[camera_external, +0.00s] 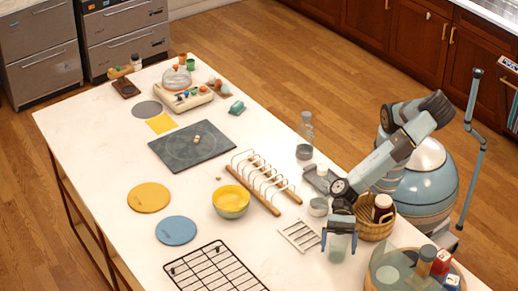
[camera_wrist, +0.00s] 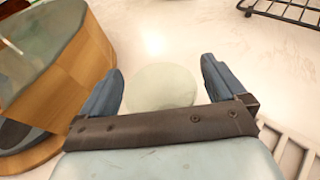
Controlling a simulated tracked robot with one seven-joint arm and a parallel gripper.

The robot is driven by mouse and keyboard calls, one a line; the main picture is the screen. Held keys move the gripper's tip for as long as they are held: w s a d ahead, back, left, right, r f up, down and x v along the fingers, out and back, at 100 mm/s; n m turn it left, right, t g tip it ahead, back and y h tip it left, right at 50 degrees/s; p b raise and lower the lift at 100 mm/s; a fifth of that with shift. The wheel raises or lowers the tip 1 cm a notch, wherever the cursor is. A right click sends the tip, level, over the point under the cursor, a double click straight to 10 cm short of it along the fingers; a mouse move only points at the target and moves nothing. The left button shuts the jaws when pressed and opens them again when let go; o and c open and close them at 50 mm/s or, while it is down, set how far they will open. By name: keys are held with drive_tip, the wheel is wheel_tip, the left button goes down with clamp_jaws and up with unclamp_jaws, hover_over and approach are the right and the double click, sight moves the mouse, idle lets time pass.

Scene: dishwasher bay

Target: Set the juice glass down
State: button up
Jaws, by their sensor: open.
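The juice glass (camera_external: 338,249) is pale, clear and greenish. It appears to stand upright on the white counter near its right end. In the wrist view the glass (camera_wrist: 163,86) shows as a pale round shape between the two fingers. My gripper (camera_external: 340,238) points down over the glass, one finger on each side of it. In the wrist view my gripper (camera_wrist: 160,78) is open, with a gap showing between each finger and the glass. Its base is partly hidden in the external view.
A wicker basket (camera_external: 373,230) with a dark jar stands just behind the gripper. A round wooden-sided container (camera_wrist: 72,70) is close on the left in the wrist view. A black wire rack (camera_external: 215,270) and a slatted grey piece (camera_external: 300,236) lie to the left.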

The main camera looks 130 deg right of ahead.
drive_tip(key=v, duration=1.1)
drive_tip(key=shift+d+r, duration=0.15)
drive_tip(key=shift+r, duration=0.05)
drive_tip(key=shift+s, duration=0.1)
